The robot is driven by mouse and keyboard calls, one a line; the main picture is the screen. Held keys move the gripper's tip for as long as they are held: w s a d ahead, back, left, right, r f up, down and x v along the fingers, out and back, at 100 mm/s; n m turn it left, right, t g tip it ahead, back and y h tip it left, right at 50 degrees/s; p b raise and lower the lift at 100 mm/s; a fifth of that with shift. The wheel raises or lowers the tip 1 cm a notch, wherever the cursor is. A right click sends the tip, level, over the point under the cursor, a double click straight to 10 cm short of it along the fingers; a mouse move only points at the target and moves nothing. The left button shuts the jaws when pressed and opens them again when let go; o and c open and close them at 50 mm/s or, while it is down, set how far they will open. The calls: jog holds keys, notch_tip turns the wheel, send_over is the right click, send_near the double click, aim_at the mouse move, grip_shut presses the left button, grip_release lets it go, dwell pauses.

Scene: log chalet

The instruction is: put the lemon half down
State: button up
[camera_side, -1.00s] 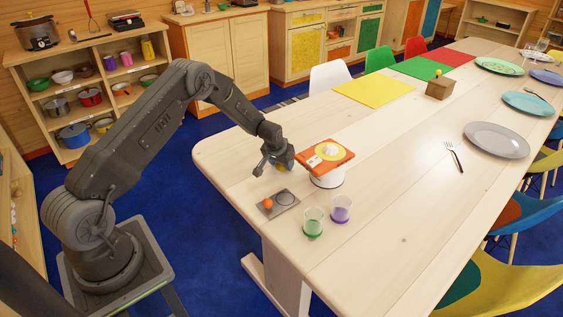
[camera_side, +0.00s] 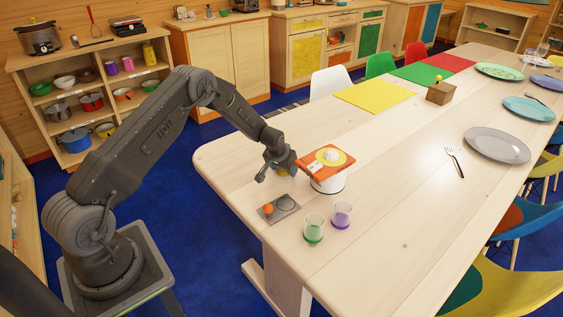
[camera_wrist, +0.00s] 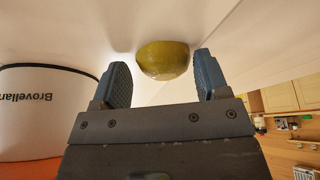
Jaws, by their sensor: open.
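The lemon half (camera_wrist: 163,60) is yellow-green and rounded. In the wrist view it rests against the pale table top, just beyond and between my fingertips, with a gap on each side. My gripper (camera_wrist: 161,76) is open, with its two blue-grey fingers spread apart. In the side view my gripper (camera_side: 279,170) is low over the table, left of the white tub with the orange lid. The lemon half (camera_side: 284,173) shows there only as a small yellow patch, mostly hidden by the gripper.
The white tub (camera_side: 329,184) stands close to my gripper; its lettered wall (camera_wrist: 40,115) fills the wrist view's left. A grey tray (camera_side: 287,209) with an orange ball lies in front. A green cup (camera_side: 314,232) and purple cup (camera_side: 342,216) stand nearby. Bare table lies farther right.

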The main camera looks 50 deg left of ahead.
jog(key=s+d+r+m, duration=0.1)
jog(key=s+d+r, duration=0.35)
jog(key=r, duration=0.55)
jog(key=s+d+r, duration=0.4)
jog(key=s+r, duration=0.2)
jog(key=r, duration=0.4)
jog(key=s+d+r+m, duration=0.1)
jog(key=s+d+r, duration=0.4)
jog(key=r, duration=0.5)
jog(key=s+d+r+m+h, duration=0.1)
jog(key=s+d+r, duration=0.1)
jog(key=s, duration=0.8)
jog(key=s+d+r+m+t, duration=0.1)
jog(key=s+d, duration=0.3)
jog(key=s, duration=0.7)
jog(key=shift+d+r+h, duration=0.35)
jog(key=shift+r+h, duration=0.05)
jog(key=shift+r, duration=0.25)
